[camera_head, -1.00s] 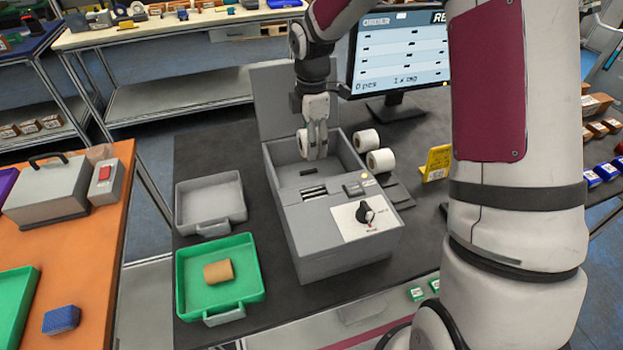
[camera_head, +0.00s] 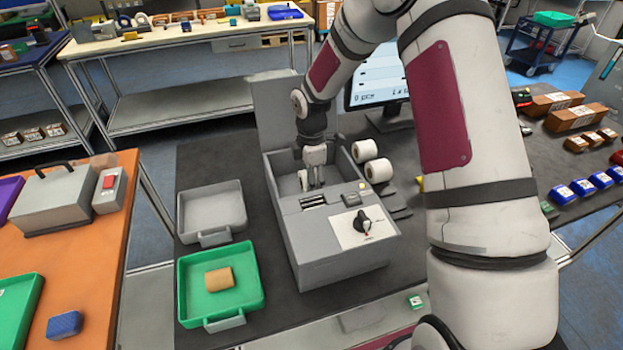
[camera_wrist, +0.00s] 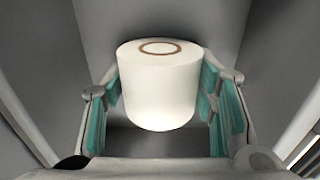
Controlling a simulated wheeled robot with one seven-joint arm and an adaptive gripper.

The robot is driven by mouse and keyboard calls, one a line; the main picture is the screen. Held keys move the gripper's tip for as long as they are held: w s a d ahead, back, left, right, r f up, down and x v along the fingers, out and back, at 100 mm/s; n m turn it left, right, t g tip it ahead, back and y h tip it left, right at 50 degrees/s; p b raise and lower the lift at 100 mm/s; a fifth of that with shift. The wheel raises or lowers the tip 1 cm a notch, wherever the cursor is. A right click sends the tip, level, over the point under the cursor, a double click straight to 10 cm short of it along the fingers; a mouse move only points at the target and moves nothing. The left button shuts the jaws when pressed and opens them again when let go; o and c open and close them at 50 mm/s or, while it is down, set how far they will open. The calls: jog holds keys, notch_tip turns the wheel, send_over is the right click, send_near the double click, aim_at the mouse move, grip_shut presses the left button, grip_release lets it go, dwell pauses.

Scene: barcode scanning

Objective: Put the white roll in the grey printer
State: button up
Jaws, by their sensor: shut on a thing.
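The grey printer (camera_head: 320,262) stands on the dark table with its lid (camera_head: 277,112) raised at the back. My gripper (camera_head: 316,186) points down inside the printer's open compartment, shut on a white roll (camera_wrist: 160,92). In the wrist view the roll sits between the teal finger pads, its brown-ringed core end showing, with grey compartment walls around it. In the head view only part of this roll (camera_head: 303,180) shows beside the fingers. I cannot tell whether it touches the compartment floor.
Left of the printer are an empty grey tray (camera_head: 212,207) and a green tray (camera_head: 255,289) holding a brown roll (camera_head: 219,279). A monitor (camera_head: 376,88) stands behind to the right. The raised lid and compartment walls are close to my gripper.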

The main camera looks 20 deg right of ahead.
jog(key=shift+f, duration=0.2)
jog(key=o, duration=1.3)
jog(key=shift+c, duration=0.2)
jog(key=shift+r, duration=0.1)
notch_tip(320, 180, up, 12)
jog(key=shift+b, duration=0.6)
jog(key=s+r+m+t+h, duration=0.1)
jog(key=s+r+m+t, duration=0.3)
jog(key=s+r+m, duration=1.25)
jog(key=s+r+m+t+y, duration=0.1)
jog(key=s+r, duration=0.2)
jog(key=s, duration=0.9)
jog(key=shift+s+t, duration=0.25)
jog(key=shift+t, duration=0.05)
